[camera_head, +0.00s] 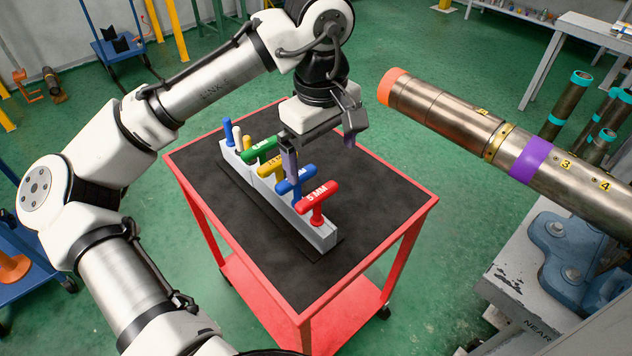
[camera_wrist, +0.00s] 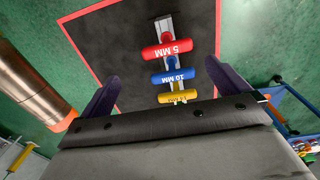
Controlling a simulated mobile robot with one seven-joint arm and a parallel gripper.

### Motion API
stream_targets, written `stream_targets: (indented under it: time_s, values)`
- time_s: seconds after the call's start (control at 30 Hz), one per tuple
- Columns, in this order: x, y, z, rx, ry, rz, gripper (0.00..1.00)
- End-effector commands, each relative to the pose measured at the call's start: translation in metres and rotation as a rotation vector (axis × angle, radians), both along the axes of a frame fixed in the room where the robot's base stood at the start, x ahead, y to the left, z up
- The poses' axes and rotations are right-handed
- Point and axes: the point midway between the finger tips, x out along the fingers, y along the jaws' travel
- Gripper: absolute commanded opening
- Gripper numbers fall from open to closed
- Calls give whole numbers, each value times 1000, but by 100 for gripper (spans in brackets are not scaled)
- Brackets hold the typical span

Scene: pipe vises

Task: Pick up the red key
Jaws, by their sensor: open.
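The red key (camera_head: 317,202) is a T-handled key marked 5 MM. It stands upright at the near end of a grey holder block (camera_head: 319,237) on the black-topped red cart. In the wrist view the red key (camera_wrist: 167,49) lies ahead of my gripper, farther out than the blue and yellow keys. My gripper (camera_head: 320,158) is open and empty, above the row, over the blue and yellow keys. In the wrist view its two fingers (camera_wrist: 160,85) stand wide apart on either side of the row. The red key is not between the fingertips.
A blue key (camera_head: 295,181), a yellow key (camera_head: 271,167) and a green key (camera_head: 259,150) stand in the same block, with others behind. The cart (camera_head: 400,235) has bare black top to the right. A large metal pipe (camera_head: 450,110) juts in from the right.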

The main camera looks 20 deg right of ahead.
Motion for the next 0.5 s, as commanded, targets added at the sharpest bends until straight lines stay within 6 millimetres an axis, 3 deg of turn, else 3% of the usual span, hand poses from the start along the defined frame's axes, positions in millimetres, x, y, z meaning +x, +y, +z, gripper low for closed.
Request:
stream_targets:
  time_s: [0.5]
  values:
    - [-2, 7, -82, 47, 25, 22, 100]
